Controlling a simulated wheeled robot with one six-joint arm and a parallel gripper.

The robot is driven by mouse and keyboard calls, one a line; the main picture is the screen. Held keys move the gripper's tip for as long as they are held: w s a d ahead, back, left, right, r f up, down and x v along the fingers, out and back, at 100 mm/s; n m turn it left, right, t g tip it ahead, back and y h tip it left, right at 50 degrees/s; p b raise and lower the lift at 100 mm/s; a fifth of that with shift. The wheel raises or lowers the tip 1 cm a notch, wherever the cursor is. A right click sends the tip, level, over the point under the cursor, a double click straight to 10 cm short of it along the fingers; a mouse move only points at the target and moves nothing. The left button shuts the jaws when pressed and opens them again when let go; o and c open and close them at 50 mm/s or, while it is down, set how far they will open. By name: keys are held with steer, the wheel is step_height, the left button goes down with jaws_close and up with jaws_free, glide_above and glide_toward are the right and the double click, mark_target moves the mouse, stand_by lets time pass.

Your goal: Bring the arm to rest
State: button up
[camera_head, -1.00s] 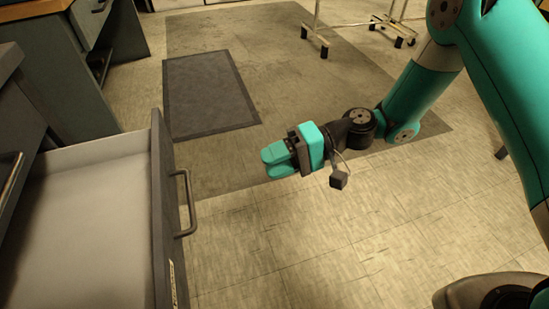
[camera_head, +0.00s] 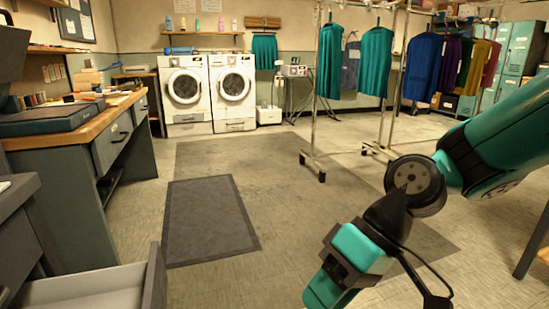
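My gripper (camera_head: 318,296) is at the bottom of the view, right of centre, in front of open floor. Its teal fingers point down and left. The fingertips run to the bottom edge, so I cannot tell whether they are open or shut. Nothing else shows at the fingers. My arm (camera_head: 500,140) comes in from the right edge, bends at a dark joint (camera_head: 415,180) and slopes down to the gripper.
An open drawer (camera_head: 85,288) stands at the lower left, apart from my gripper. A workbench (camera_head: 95,165) is behind it. A dark mat (camera_head: 208,215) lies on the floor. Washers (camera_head: 187,92) and wheeled garment racks (camera_head: 316,120) stand farther back. The middle floor is clear.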

steer(key=s+d+r+t+h, duration=0.3)
steer(key=s+d+r, duration=0.1)
steer(key=s+d, duration=0.3)
step_height(320, 180, up, 34)
steer(key=d+p, duration=0.1)
steer(key=p, duration=3.2)
steer(key=shift+f+p, duration=0.25)
steer(key=shift+p, duration=0.05)
steer(key=shift+a, duration=0.1)
